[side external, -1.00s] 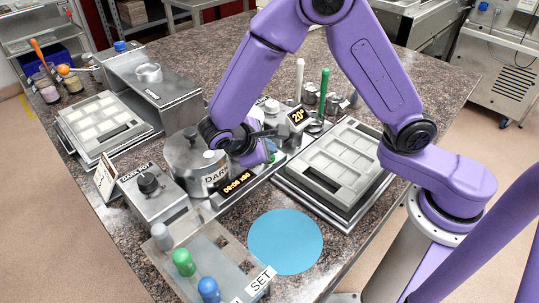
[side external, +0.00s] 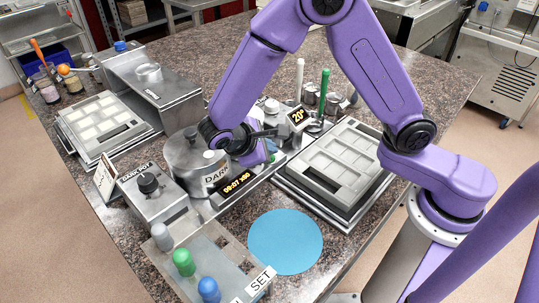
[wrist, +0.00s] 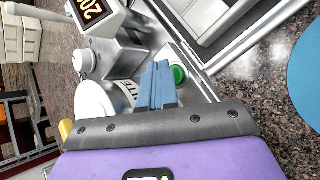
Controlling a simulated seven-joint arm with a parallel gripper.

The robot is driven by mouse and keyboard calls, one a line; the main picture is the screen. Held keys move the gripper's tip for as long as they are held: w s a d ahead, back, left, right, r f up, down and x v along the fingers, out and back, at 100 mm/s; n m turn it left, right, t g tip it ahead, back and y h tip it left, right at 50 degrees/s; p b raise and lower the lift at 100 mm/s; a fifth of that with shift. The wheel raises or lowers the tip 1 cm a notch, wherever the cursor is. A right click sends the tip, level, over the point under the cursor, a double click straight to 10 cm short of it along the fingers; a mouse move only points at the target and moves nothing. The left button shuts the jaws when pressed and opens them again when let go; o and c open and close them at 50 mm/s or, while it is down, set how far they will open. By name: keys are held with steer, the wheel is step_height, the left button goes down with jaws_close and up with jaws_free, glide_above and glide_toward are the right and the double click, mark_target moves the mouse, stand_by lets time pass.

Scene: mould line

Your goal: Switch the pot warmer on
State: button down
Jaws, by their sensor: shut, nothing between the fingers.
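My gripper (wrist: 160,85) shows its blue fingers shut together, with nothing between them. In the wrist view the fingertips are beside a round green button (wrist: 179,75) on a steel surface; I cannot tell whether they touch it. In the side view my gripper (side external: 270,155) is low among the steel units, right of a lidded steel pot (side external: 186,160) labelled DARK. A steel box with a black knob (side external: 148,183) and a DARK POT sign stands in front-left of that pot. In the wrist view a label ending in ITE (wrist: 128,92) is beside a white round lid (wrist: 92,102).
An amber display (side external: 237,186) is in front of the DARK pot, and a 20° display (side external: 298,116) stands behind my gripper. A grey mould tray (side external: 350,195) lies to the right. A blue disc (side external: 286,258) and a SET panel (side external: 236,262) with coloured knobs are in front.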

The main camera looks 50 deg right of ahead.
steer(key=shift+f, duration=0.2)
stand_by(0.5)
steer(key=shift+f, duration=0.3)
steer(key=shift+r, duration=0.5)
steer(key=shift+r, duration=3)
steer(key=s+d+r+n+y, duration=0.1)
steer(key=s+d+y, duration=0.3)
steer(key=s, duration=0.6)
steer(key=s+d+r+n+y, duration=0.1)
steer(key=s+d+y, duration=0.2)
steer(key=s, duration=0.8)
steer(key=y, duration=0.2)
steer(key=shift+s+d+r+g+y, duration=0.2)
steer(key=shift+s+d+g+y, duration=0.1)
steer(key=shift+d+g, duration=0.1)
